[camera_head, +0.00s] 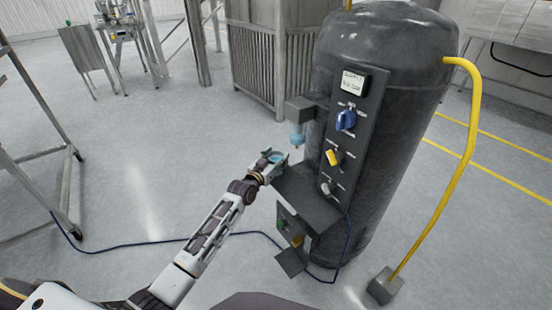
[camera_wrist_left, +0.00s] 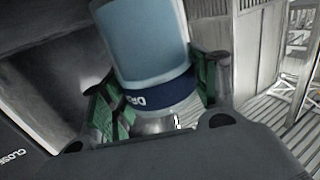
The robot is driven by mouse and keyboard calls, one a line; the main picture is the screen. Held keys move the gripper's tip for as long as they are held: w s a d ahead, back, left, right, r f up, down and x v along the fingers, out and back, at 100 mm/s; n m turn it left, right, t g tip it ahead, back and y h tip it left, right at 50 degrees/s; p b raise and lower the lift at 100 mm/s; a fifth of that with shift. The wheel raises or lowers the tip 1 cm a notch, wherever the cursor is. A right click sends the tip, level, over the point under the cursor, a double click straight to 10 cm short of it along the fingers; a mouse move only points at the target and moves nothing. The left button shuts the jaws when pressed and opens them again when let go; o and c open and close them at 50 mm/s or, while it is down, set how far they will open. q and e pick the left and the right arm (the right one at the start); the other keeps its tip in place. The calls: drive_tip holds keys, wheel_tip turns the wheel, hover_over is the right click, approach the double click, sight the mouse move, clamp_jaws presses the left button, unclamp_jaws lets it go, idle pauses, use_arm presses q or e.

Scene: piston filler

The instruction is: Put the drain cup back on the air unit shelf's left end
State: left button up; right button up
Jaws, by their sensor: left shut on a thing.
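The drain cup (camera_wrist_left: 150,45) is a light blue clear cup with a dark blue lettered band, and it fills the middle of the left wrist view. My left gripper (camera_wrist_left: 158,95) is shut on it, with green-lined fingers on both sides of the band. In the head view the cup (camera_head: 276,158) is small and partly covered by the gripper (camera_head: 270,160). They are at the left end of the grey air unit shelf (camera_head: 308,198). I cannot tell whether the cup touches the shelf. My right gripper is not in view.
A dark tank (camera_head: 385,110) stands behind the shelf, with a knob panel (camera_head: 345,130). A grey block with a blue bowl (camera_head: 298,134) hangs above the shelf. A yellow pipe (camera_head: 470,130) runs at the right. A dark blue hose (camera_head: 150,245) lies on the floor.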

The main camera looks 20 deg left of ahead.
sight(272, 162)
use_arm(q)
drive_tip(key=shift+f, duration=0.1)
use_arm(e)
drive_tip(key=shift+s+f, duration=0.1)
use_arm(q)
drive_tip(key=o, duration=1.1)
drive_tip(key=shift+v, duration=2.4)
drive_tip(key=shift+p+v, duration=0.3)
drive_tip(key=shift+v, duration=1.8)
drive_tip(key=v, duration=0.3)
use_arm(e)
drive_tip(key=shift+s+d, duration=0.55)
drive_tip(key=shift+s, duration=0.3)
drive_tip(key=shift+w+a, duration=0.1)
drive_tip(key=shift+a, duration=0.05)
